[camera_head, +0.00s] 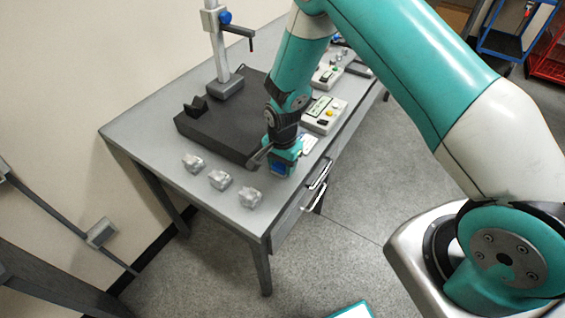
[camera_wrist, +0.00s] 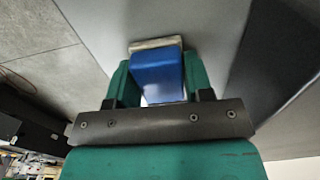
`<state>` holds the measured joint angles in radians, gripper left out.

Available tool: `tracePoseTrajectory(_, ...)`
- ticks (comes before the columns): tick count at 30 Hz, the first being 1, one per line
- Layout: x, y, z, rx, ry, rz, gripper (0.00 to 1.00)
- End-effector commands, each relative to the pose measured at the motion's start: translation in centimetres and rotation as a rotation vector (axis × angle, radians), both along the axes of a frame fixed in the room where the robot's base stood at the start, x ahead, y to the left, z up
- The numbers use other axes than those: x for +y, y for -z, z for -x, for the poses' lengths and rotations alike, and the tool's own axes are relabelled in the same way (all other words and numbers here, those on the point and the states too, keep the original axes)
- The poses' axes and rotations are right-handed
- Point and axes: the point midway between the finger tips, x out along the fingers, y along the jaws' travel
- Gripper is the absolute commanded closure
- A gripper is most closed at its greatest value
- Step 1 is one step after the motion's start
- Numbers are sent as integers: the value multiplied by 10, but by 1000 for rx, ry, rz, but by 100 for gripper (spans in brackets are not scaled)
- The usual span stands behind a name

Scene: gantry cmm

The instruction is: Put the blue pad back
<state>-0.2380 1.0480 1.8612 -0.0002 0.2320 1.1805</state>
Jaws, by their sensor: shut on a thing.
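The blue pad (camera_wrist: 158,76) is a blue block with a pale grey or metallic edge at its far end. It sits between the two green fingers of my gripper (camera_wrist: 155,85) in the wrist view, and the gripper is shut on it. In the head view my gripper (camera_head: 280,170) is low over the front right part of the grey table, beside the dark plate. A bit of blue (camera_head: 279,168) shows at its tip there. I cannot tell whether the pad touches the table.
Several grey lumps (camera_head: 220,180) stand along the table's (camera_head: 180,195) left part. A dark plate (camera_head: 215,130) bears a black V-block (camera_head: 195,105) and a stand (camera_head: 222,60) with a blue knob. A control box (camera_head: 323,114) lies to the right. Drawers (camera_head: 313,196) face front.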

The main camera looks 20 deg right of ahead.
Motion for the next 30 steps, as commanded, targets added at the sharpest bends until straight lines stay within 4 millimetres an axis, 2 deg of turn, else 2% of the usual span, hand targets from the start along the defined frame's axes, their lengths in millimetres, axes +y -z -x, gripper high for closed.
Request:
tracePoseTrajectory(1,0,3,0,0,0,0,75)
tracePoseTrajectory(2,0,2,0,0,0,0,49)
tracePoseTrajectory(3,0,2,0,0,0,0,39)
tracePoseTrajectory(5,0,2,0,0,0,0,28)
tracePoseTrajectory(12,0,1,0,0,0,0,28)
tracePoseTrajectory(17,0,-7,-1,-2,0,0,28)
tracePoseTrajectory(20,0,-23,-1,-4,0,-1,28)
tracePoseTrajectory(30,0,-95,-1,-4,0,-1,28)
